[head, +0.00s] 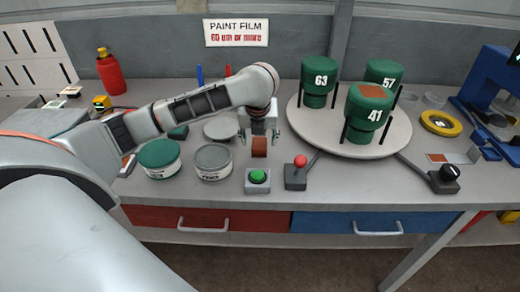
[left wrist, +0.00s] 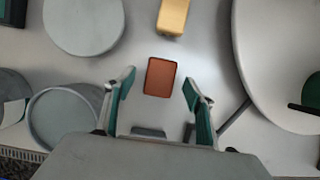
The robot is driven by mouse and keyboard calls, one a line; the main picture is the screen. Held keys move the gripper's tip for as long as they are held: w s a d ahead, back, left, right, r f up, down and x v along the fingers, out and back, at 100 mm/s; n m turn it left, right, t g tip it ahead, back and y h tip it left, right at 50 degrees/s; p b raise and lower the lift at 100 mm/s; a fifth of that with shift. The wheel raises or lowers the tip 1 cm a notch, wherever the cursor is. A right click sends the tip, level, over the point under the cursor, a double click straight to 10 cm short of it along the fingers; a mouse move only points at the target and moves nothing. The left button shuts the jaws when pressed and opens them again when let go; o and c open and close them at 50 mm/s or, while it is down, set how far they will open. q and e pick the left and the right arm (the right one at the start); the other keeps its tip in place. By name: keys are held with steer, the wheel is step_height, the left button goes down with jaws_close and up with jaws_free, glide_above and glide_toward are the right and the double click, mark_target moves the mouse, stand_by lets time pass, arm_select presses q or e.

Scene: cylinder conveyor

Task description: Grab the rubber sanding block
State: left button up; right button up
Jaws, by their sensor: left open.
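A small reddish-brown block (head: 259,147), which looks like the sanding block, stands on the grey bench behind the green button box. My left gripper (head: 260,138) hangs over it, pointing down, with its fingers apart. In the left wrist view the brown block (left wrist: 160,78) lies just ahead of and between the spread fingertips of my left gripper (left wrist: 158,80), with a gap on both sides. Nothing is held. My right gripper is not in view.
A yellow block (left wrist: 172,16) lies beyond the brown one. Left are a grey can (head: 213,162), a green-lidded can (head: 159,159) and a grey disc (head: 221,128). Right is a round turntable (head: 313,139) with green cylinders.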

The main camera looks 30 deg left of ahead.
arm_select(q)
steer(key=b+x, duration=0.1)
steer(key=x, duration=0.2)
steer(key=shift+r, duration=0.2)
steer(key=shift+c, duration=0.3)
steer(key=c, duration=1.2)
steer(key=shift+c, duration=0.2)
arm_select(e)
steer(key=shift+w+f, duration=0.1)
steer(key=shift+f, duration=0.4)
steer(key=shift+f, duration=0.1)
